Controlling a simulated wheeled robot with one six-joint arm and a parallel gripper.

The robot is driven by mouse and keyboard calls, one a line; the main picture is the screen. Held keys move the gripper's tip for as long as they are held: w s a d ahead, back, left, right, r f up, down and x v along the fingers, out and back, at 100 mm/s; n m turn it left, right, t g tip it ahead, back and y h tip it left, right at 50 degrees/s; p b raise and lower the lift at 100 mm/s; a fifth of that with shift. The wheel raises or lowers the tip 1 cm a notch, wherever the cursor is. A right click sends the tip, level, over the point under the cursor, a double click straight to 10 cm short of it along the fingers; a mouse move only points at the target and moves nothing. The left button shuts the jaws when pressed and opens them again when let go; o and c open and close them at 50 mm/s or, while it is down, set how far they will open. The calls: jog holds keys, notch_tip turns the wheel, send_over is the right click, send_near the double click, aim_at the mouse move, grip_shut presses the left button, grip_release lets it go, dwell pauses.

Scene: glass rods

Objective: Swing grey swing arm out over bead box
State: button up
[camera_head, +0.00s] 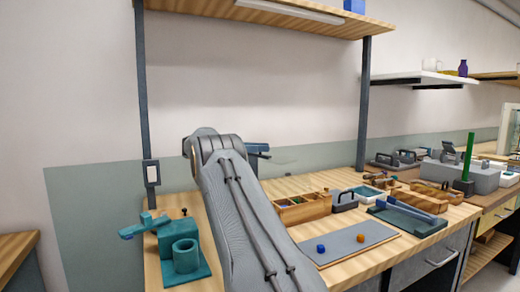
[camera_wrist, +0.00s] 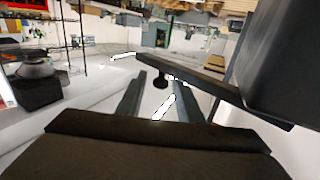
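In the wrist view, my gripper (camera_wrist: 158,98) has its two fingers apart. A dark round knob (camera_wrist: 160,82) shows in the gap between them, and I cannot tell whether either finger touches it. A dark grey bar (camera_wrist: 205,76) crosses just beyond and to the right; it looks like the grey swing arm. In the head view, my arm covers the middle and hides most of my gripper. A wooden box with compartments and coloured contents, seemingly the bead box (camera_head: 312,213), sits on the bench right of my arm.
A teal stand with a short arm (camera_head: 183,258) is at the bench's left. A blue-grey tray (camera_head: 408,217) and a green post (camera_head: 468,157) are farther right.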

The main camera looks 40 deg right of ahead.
notch_tip(320, 180, up, 10)
jog(key=shift+b, duration=0.35)
